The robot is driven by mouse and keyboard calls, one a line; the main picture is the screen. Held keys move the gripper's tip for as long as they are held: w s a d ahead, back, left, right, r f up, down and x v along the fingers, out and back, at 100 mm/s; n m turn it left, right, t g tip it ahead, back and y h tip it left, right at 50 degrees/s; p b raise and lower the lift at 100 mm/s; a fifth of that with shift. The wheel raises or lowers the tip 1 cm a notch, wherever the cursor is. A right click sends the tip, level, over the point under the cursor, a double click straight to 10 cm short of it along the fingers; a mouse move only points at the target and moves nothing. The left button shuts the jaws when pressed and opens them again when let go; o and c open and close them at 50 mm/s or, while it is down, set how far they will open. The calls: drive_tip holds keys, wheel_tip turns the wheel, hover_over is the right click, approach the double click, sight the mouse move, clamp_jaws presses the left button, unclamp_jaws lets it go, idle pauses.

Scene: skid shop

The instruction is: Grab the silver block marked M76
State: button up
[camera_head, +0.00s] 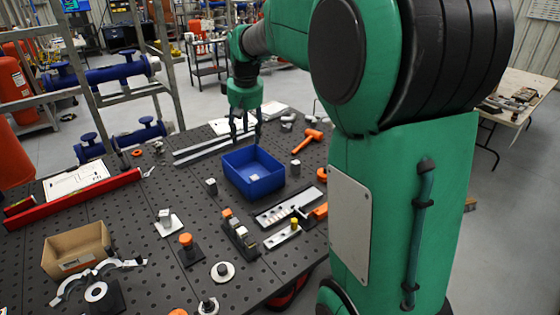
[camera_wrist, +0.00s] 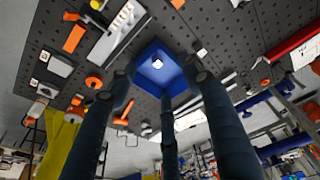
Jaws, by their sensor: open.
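Several small silver blocks are in view, and I cannot read M76 on any of them. One silver block (camera_head: 254,177) lies inside the blue bin (camera_head: 262,187); it also shows in the wrist view (camera_wrist: 157,64). Another silver block (camera_head: 211,187) stands on the table left of the bin, and it shows in the wrist view (camera_wrist: 201,52). A third silver block (camera_head: 295,167) stands right of the bin. My gripper (camera_head: 246,138) is open and empty, with its fingers pointing down near the bin's far side. Its fingers spread around the bin in the wrist view (camera_wrist: 165,85).
The black perforated table (camera_head: 130,213) is crowded. A cardboard box (camera_head: 76,250), red level (camera_head: 75,199), orange-topped part (camera_head: 187,247) and orange hammer (camera_head: 308,138) lie on it. Metal bars (camera_head: 205,150) lie left of my gripper. A blue pipe fitting (camera_head: 110,73) stands behind.

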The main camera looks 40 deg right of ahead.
drive_tip(key=w+d+f+p, duration=0.2)
drive_tip(key=w+d+f, duration=0.1)
drive_tip(key=w+d, duration=0.55)
drive_tip(key=g+p, duration=0.3)
drive_tip(key=p, duration=0.4)
hover_over(296, 168)
drive_tip(key=w+d, duration=0.1)
drive_tip(key=w, duration=0.1)
wheel_tip(296, 168, down, 22)
drive_tip(key=shift+s+d+r+y, duration=0.15)
drive_tip(key=shift+s+d+y, duration=0.1)
drive_tip(key=shift+y, duration=0.15)
drive_tip(key=shift+a, duration=0.1)
drive_tip(key=shift+f, duration=4.3)
drive_tip(key=shift+f, duration=0.1)
drive_tip(key=shift+s+f, duration=0.1)
drive_tip(key=shift+f, duration=2.4)
